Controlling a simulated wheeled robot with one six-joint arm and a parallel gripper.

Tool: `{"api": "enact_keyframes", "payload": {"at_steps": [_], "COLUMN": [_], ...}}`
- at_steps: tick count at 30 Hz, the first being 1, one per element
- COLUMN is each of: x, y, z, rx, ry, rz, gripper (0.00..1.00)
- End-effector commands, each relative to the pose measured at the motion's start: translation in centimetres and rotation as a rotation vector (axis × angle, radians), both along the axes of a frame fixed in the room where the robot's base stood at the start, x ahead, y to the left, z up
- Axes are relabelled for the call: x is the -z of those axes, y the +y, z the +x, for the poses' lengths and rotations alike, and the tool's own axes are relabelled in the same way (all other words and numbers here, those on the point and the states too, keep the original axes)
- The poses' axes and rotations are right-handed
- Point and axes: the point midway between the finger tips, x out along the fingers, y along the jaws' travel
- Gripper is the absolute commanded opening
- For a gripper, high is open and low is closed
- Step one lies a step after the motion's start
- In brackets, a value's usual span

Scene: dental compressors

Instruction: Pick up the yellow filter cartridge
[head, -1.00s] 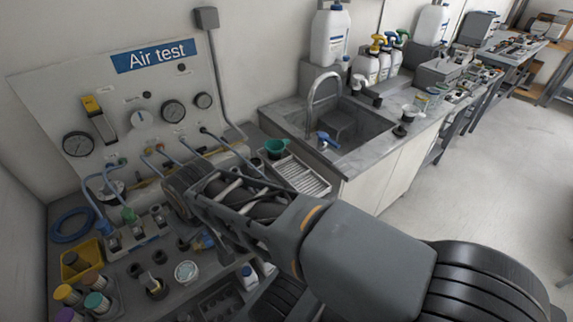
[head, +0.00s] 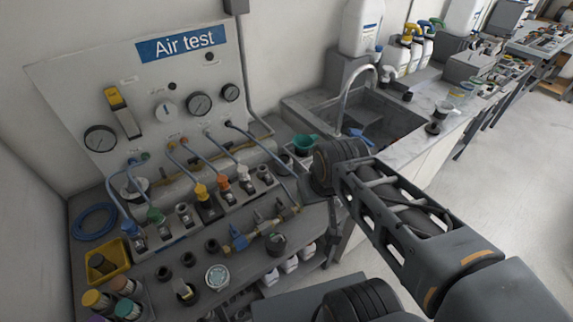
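A yellow-topped cylinder (head: 95,299), which looks like the yellow filter cartridge, stands at the lower left of the bench. It is grouped with a brown-topped one (head: 125,286), a teal-topped one (head: 128,309) and a purple-topped one cut off by the bottom edge. My arm reaches in from the lower right, well to the right of the cartridges. My gripper is not in view, so its state does not show.
A yellow bin (head: 107,264) stands just behind the cartridges, with a coiled blue hose (head: 95,222) beyond. Valves and hoses line the bench below the Air test panel (head: 150,110). A round pot (head: 217,277) stands to the right. The sink (head: 385,125) is behind my arm.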

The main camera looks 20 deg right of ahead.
Motion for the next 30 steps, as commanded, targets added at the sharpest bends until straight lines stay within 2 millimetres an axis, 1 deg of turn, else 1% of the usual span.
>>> {"api": "enact_keyframes", "payload": {"at_steps": [14, 18, 23, 27, 30], "x": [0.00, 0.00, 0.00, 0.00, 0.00], "y": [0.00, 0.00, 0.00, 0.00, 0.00], "z": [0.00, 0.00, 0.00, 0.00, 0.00], "rx": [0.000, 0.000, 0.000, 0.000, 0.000], "ry": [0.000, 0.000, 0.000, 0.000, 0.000], "rz": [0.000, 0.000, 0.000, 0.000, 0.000], "gripper": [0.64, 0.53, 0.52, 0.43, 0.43]}}
